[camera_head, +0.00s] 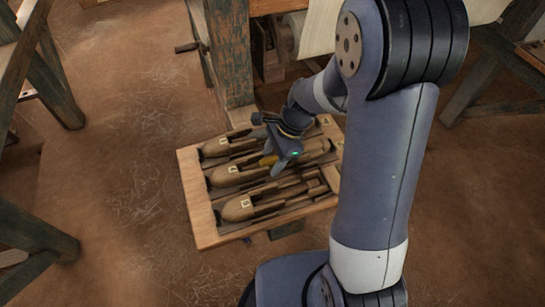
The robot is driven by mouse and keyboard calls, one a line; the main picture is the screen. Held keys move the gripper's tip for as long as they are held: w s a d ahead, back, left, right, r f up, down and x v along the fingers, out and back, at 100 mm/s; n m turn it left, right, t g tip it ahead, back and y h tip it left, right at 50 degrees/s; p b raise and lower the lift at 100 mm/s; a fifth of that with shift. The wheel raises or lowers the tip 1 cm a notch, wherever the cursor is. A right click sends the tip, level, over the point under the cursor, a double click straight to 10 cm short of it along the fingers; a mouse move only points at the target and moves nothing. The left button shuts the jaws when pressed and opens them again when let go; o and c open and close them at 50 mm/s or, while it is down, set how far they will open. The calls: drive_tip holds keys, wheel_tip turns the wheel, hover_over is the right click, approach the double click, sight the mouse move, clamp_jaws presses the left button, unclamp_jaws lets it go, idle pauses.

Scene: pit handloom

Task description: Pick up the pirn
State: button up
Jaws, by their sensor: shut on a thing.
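A wooden tray (187,187) holds three wooden boat-shaped shuttles: a far one (216,147), a middle one (226,176) and a near one (238,208). My gripper (269,157) is over the middle of the tray, pointing down at the middle shuttle. It is shut on the pirn, of which a small yellow part (268,161) shows at the fingers. The rest of the pirn is hidden by my gripper. I cannot tell whether it is clear of the shuttle.
A worn wooden loom post (229,55) stands right behind the tray. A roll of pale cloth (313,32) is at the back. Dark timber legs (30,245) stand at the left and a beam frame (480,75) at the right. The brown floor (120,170) left of the tray is open.

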drive_tip(key=o, duration=1.2)
drive_tip(key=shift+f, duration=0.1)
